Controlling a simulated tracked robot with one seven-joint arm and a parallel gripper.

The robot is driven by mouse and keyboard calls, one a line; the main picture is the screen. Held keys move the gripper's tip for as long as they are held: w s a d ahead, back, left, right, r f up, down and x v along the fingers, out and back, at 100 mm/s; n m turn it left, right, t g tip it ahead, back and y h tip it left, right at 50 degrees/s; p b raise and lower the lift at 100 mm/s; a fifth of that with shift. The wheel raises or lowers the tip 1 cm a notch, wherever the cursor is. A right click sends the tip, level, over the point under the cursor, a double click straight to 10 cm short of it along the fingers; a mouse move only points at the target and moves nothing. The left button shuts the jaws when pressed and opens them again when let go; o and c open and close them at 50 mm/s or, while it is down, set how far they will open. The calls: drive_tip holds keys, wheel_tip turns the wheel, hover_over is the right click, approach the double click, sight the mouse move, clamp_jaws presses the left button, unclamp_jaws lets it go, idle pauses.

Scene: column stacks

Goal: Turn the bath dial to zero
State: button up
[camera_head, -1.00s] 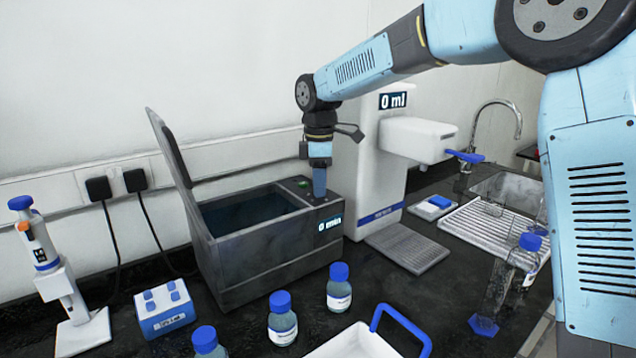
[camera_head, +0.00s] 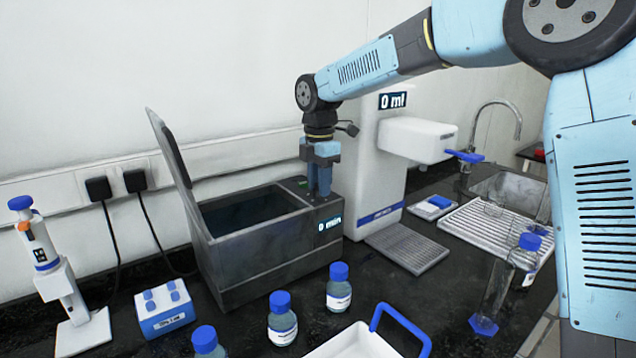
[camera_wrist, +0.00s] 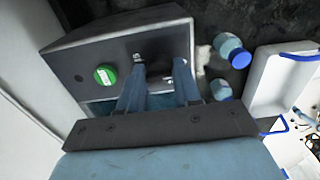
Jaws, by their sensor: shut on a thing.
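The bath (camera_head: 265,262) is a dark grey box with its lid (camera_head: 170,148) raised, and it shows in the wrist view (camera_wrist: 120,45) too. Its display (camera_head: 330,224) reads "0 min". My gripper (camera_head: 320,194) points down onto the bath's top right end, beside the green button (camera_head: 303,182). In the wrist view my gripper (camera_wrist: 158,72) has its two fingers a little apart at the bath's top, with the green button (camera_wrist: 106,75) to their left. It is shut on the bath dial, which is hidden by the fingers.
A white dispenser (camera_head: 375,170) reading "0 ml" stands close right of the bath. Blue-capped bottles (camera_head: 339,290) and a white tray (camera_head: 350,342) stand in front. A pipette stand (camera_head: 62,285) and a blue block (camera_head: 165,310) are at the left.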

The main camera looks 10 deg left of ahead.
drive_tip(key=shift+w, duration=0.15)
drive_tip(key=o, duration=1.1)
drive_tip(key=shift+c, duration=0.2)
wheel_tip(320, 180, up, 14)
drive_tip(key=shift+f, duration=0.2)
